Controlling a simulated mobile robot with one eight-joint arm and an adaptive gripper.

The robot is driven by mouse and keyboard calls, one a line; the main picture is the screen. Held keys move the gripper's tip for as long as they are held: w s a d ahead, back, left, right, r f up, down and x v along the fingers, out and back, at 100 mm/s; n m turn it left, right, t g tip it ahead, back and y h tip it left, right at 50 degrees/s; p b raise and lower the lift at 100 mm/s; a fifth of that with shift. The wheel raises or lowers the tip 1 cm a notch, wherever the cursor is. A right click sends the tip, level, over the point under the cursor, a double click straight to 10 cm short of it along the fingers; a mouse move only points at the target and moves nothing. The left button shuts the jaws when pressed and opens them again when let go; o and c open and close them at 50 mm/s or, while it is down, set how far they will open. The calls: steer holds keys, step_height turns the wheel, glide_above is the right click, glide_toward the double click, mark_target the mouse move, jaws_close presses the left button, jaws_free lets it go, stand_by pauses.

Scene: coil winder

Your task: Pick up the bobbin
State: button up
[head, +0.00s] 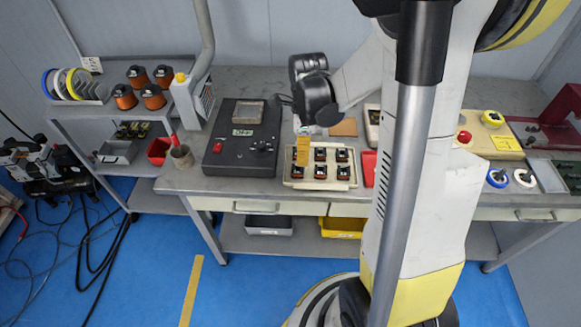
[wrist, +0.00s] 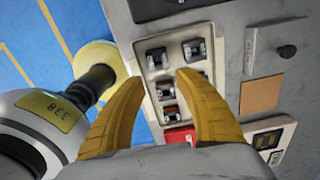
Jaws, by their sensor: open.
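Several small black-topped bobbins with copper-brown sides, one of them the bobbin (head: 320,171), stand in rows in a cream tray (head: 318,186) on the bench. In the wrist view the bobbins (wrist: 165,91) show between and beyond the yellow fingers, in the tray (wrist: 139,48). I cannot tell which bobbin is meant. My gripper (head: 303,158) hangs over the left part of the tray, fingers pointing down. In the wrist view my gripper (wrist: 160,79) is open, with nothing between its fingertips. The fingers hide part of the tray.
A black control box (head: 243,138) stands left of the tray. Larger copper spools (head: 153,97) sit on the side shelf at the left. A brown square (wrist: 261,94) lies on the bench beyond the tray.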

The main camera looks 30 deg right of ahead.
mark_target(302, 169)
steer(key=f+b, duration=0.1)
steer(key=f, duration=0.2)
steer(key=f+b, duration=0.2)
steer(key=f, duration=0.2)
steer(key=shift+a+f+b, duration=0.2)
steer(key=shift+f+b, duration=0.1)
steer(key=shift+r, duration=0.1)
steer(key=c, duration=0.8)
